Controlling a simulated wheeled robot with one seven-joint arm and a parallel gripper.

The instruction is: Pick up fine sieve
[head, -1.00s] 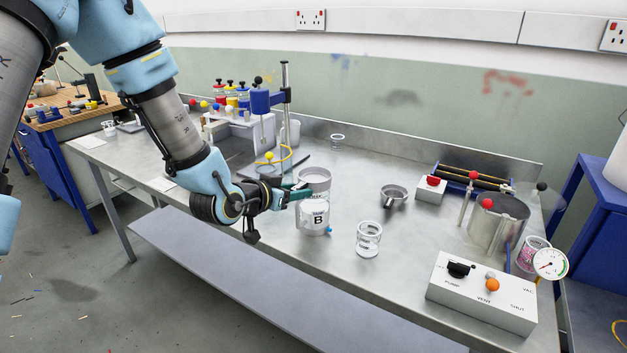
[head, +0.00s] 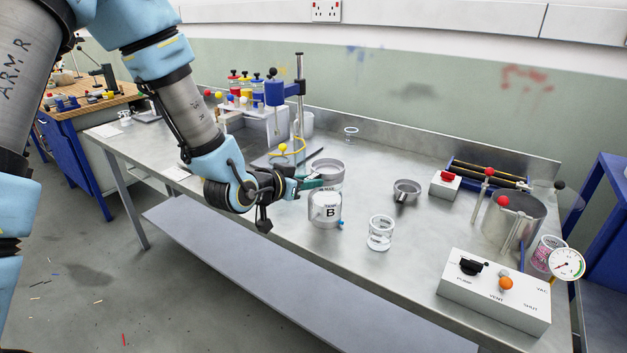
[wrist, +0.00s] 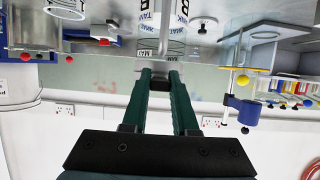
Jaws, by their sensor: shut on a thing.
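My gripper (head: 310,184) has green fingers and is shut on the fine sieve (head: 328,167), a grey round rim just behind and above the tank marked B (head: 325,209). I cannot tell whether the sieve touches what is under it, and its mesh is hidden. In the wrist view my gripper (wrist: 160,76) points up at the bench, with a narrow grey piece at its fingertips. A second small metal pan with a short handle (head: 407,188) sits to the right on the bench.
A clear glass jar (head: 381,233) stands right of tank B. A control box (head: 493,300), a gauge (head: 567,263) and a metal pot (head: 512,218) are at the right. A blue-headed stand (head: 298,100) with a yellow tube is behind my gripper.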

